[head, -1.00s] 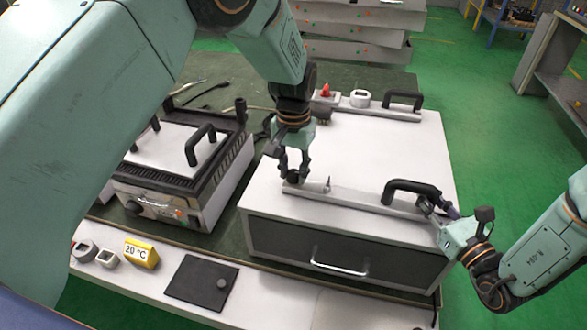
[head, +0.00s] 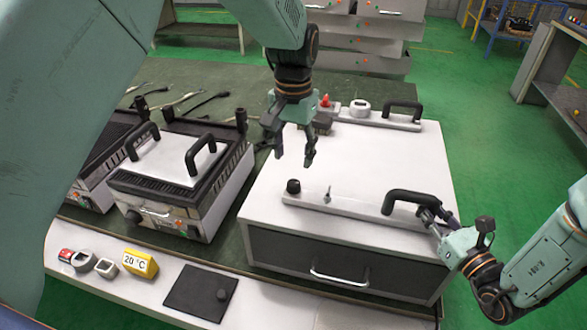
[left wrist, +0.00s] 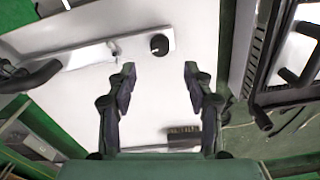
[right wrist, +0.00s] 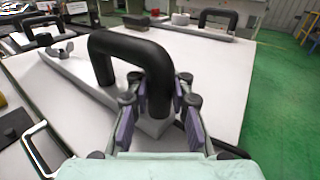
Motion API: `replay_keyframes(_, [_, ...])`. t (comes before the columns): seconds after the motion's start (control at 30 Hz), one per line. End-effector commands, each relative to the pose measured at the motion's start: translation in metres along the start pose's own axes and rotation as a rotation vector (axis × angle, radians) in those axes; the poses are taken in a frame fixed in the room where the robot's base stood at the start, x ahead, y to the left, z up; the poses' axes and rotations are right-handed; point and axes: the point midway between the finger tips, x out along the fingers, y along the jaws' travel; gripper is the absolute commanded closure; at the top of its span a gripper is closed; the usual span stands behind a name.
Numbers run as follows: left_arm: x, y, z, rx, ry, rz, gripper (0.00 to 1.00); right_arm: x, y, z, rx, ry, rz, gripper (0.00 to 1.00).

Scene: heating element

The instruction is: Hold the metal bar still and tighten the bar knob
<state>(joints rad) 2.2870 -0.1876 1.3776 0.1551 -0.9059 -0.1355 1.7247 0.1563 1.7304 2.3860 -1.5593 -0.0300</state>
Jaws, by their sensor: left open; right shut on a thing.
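The metal bar (head: 340,207) lies along the front of the white box top, with a black handle at its right end and a black bar knob (head: 293,186) at its left end. The knob also shows in the left wrist view (left wrist: 159,44). My left gripper (head: 290,160) is open and empty above the box, behind and above the knob, apart from it. My right gripper (head: 432,217) is shut on the black handle (right wrist: 135,55) of the bar. In the right wrist view its fingers stand on both sides of the handle's near leg. A small wing-shaped piece (head: 327,194) stands on the bar beside the knob.
The white box (head: 400,160) has a drawer with a metal handle (head: 338,277) in front. A second bar (head: 375,120) with a handle lies at its back. A grill-like heater (head: 180,180) stands left. A yellow 20 °C block (head: 140,264) and a dark plate (head: 200,292) lie in front.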

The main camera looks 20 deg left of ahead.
Motion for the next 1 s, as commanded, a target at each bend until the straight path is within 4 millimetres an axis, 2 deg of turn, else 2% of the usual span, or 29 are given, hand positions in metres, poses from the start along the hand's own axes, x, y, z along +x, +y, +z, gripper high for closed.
replay_keyframes(0.1, [-0.02,0.0,0.0,0.0,0.002,0.0,0.48,0.0,0.0,0.0,0.0,-0.001,0.0,1.0])
replay_keyframes(0.23, [-0.033,0.0,0.0,0.0,0.001,0.0,0.48,0.0,0.0,0.001,0.0,-0.002,0.0,1.0])
replay_keyframes(0.7, [-0.038,0.0,0.0,-0.001,0.0,0.001,0.48,0.0,0.0,0.001,0.0,-0.002,0.0,1.0])
replay_keyframes(0.73, [-0.038,0.0,0.0,-0.001,0.0,0.001,0.48,0.0,0.0,0.001,0.0,-0.002,0.0,0.83])
replay_keyframes(1.0, [-0.038,0.0,0.0,-0.001,-0.001,0.001,0.48,0.0,0.0,0.0,0.0,-0.001,0.0,0.6])
